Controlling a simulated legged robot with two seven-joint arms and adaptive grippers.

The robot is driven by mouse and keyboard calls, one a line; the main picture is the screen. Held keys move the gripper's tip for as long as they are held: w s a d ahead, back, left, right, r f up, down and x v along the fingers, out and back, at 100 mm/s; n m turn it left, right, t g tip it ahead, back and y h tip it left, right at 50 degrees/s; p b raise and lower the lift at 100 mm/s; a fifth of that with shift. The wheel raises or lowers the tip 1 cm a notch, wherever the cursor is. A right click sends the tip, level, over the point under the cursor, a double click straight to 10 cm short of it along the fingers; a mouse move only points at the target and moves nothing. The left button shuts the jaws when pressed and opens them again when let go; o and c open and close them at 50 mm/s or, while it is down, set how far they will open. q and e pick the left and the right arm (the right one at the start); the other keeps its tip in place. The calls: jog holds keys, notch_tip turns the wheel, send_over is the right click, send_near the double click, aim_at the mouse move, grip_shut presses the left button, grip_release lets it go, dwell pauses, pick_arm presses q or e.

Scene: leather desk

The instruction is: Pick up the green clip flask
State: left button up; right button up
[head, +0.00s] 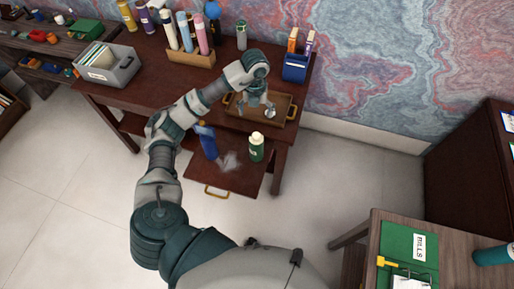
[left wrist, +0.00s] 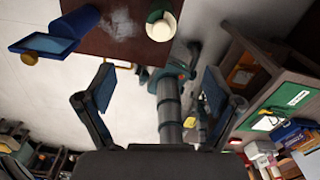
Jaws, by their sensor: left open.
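A green flask (head: 256,150) with a cream cap stands upright on the low pulled-out brown board (head: 235,180) below the desk. In the left wrist view the flask (left wrist: 161,24) shows at the top, beyond the fingertips and apart from them. A smaller grey-green bottle (head: 242,38) stands at the back of the desk; I cannot tell if it has a clip. My left gripper (head: 258,108) hangs over the wooden tray, behind and above the green flask. In the left wrist view its fingers (left wrist: 157,88) are spread with nothing between them. My right gripper is not in view.
A blue object (head: 207,141) stands left of the flask, beside a pale smudge. The brass-handled tray (head: 283,122) lies under my left gripper. A bottle rack (head: 190,57), a grey file box (head: 108,72) and a blue holder (head: 295,70) stand on the desk.

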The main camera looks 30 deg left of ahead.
aim_at(256, 135)
pick_arm(q)
notch_tip(256, 135, down, 12)
jog(key=shift+r, duration=0.25)
notch_tip(256, 135, down, 6)
jog(key=shift+d+r+p, duration=0.15)
jog(key=shift+p, duration=0.6)
grip_shut()
